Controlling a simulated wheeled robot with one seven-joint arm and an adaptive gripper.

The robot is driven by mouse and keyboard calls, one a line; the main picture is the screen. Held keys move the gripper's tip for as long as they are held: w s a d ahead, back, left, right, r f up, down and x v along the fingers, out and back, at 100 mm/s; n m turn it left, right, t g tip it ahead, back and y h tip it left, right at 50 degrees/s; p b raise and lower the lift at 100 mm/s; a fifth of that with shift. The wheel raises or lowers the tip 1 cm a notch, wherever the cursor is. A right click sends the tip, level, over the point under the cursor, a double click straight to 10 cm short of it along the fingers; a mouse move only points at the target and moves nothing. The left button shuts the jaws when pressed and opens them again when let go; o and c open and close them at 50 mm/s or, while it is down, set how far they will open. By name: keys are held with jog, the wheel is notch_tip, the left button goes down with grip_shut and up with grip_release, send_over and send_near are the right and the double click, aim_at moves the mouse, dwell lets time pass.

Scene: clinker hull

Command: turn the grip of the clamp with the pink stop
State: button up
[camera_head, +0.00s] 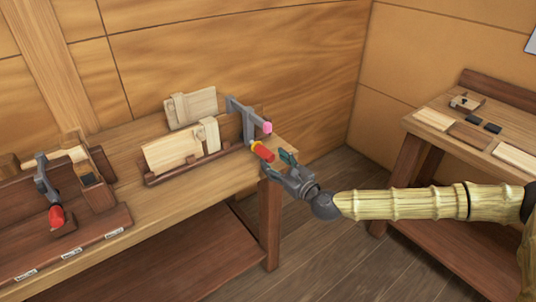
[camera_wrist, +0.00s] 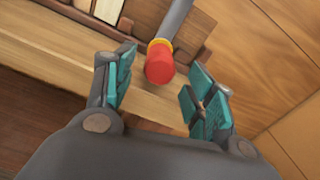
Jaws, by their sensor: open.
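The clamp (camera_head: 248,120) with the pink stop (camera_head: 267,128) is a grey bar clamp at the right end of the long workbench. Its red grip (camera_head: 263,151) with a yellow collar hangs out toward my gripper (camera_head: 290,166). In the wrist view the red grip (camera_wrist: 160,64) lies ahead of and between the teal finger pads of my gripper (camera_wrist: 158,98), which are apart with nothing held between them. The pink stop does not show in the wrist view. Whether a pad touches the grip cannot be told.
Boards in a wooden rack (camera_head: 180,160) stand left of the clamp. Another clamp with a red grip (camera_head: 57,215) sits in a labelled tray at the left. A second bench (camera_head: 420,128) with small blocks stands at the right. Open floor (camera_head: 335,240) lies between the benches.

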aim_at(272, 159)
jog(key=shift+p+x, duration=0.4)
jog(key=shift+x, duration=1.55)
jog(key=c, duration=1.1)
